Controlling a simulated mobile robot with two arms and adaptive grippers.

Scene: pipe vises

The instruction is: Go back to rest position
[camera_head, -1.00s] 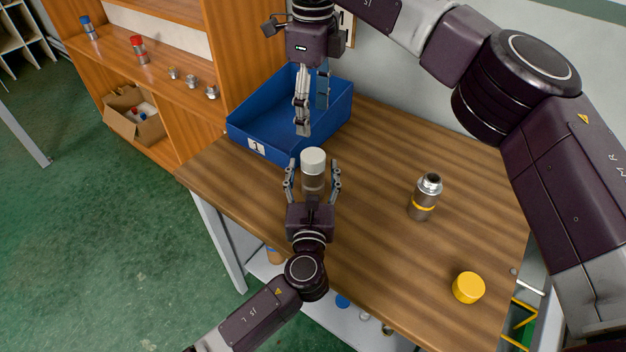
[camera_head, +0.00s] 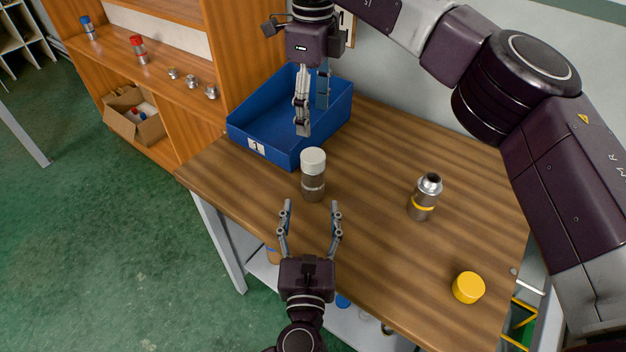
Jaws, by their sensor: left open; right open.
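My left gripper (camera_head: 311,208) is open and empty at the table's front edge. It points at a bottle with a white cap (camera_head: 313,175), which stands upright on the wooden table, apart from the fingers. My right gripper (camera_head: 312,120) is open and hangs pointing down over the blue bin (camera_head: 247,122), with nothing seen between its fingers. A second bottle (camera_head: 424,197) with a yellow ring and a bare metal neck stands to the right. A yellow cap (camera_head: 468,288) lies on the table at the front right.
The wooden table (camera_head: 385,150) has free room around the bottles. A wooden shelf (camera_head: 160,80) at the left holds bottles and small metal parts. A cardboard box (camera_head: 135,115) sits below it. My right arm spans the right side.

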